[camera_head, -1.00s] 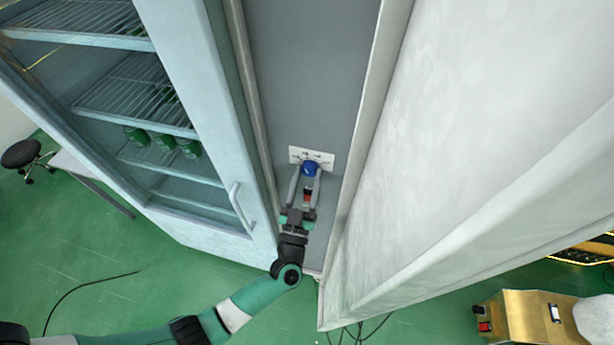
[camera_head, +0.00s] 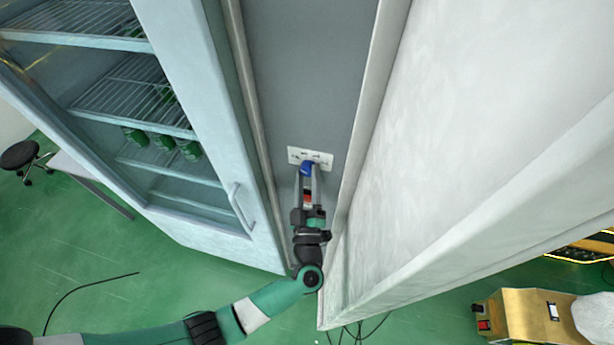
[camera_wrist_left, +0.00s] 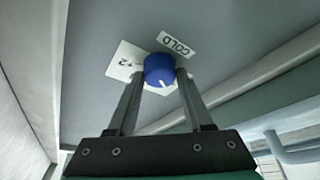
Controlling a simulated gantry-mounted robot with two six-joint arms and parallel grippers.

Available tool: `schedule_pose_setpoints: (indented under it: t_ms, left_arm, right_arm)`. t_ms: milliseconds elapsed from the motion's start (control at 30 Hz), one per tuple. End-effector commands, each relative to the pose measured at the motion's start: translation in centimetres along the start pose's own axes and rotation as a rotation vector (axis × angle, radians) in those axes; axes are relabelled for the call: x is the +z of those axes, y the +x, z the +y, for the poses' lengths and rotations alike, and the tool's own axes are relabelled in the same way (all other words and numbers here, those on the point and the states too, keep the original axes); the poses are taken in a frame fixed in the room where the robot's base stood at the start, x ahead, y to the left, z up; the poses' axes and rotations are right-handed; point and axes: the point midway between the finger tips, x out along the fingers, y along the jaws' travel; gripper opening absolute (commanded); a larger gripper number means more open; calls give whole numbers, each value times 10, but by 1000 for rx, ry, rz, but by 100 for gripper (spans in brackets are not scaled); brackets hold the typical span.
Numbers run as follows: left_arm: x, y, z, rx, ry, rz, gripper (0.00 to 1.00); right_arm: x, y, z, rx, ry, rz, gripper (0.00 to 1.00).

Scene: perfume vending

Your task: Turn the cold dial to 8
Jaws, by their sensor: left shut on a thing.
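The blue cold dial (camera_head: 307,168) sits on a white label plate (camera_head: 325,160) on the grey panel between the cabinets. My left gripper (camera_head: 308,175) is shut on the dial, one finger on each side. In the left wrist view the blue dial (camera_wrist_left: 159,69) has a white pointer line near its lower edge. A "COLD" label (camera_wrist_left: 176,44) is above it to the right. The plate (camera_wrist_left: 124,62) shows "+2" to the left; its other markings are hidden by the dial and fingers or too small to read. My right gripper is not in view.
A glass-door fridge (camera_head: 190,110) with a handle (camera_head: 240,207) and green bottles stands left. A large pale door or panel (camera_head: 470,130) is on the right, close beside my left arm. A brass-coloured box (camera_head: 525,318) stands at lower right.

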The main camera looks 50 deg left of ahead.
Motion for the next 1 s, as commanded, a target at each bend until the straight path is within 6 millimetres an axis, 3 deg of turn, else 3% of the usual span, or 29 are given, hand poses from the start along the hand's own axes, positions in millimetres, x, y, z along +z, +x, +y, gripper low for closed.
schedule_pose_setpoints:
  t_ms: [467, 500, 633, 1000]
  left_arm:
    - [-1, 0, 1, -7, -19, 2, 0]
    - [-1, 0, 1, -7, -19, 2, 54]
    - [-1, 0, 0, -7, -19, 2, 77]
    - [0, -4, 0, -6, -17, -1, 80]
  right_arm:
    - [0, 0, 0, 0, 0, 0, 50]
    - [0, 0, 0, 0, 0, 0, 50]
    - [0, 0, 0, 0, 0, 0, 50]
    - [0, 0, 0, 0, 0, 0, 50]
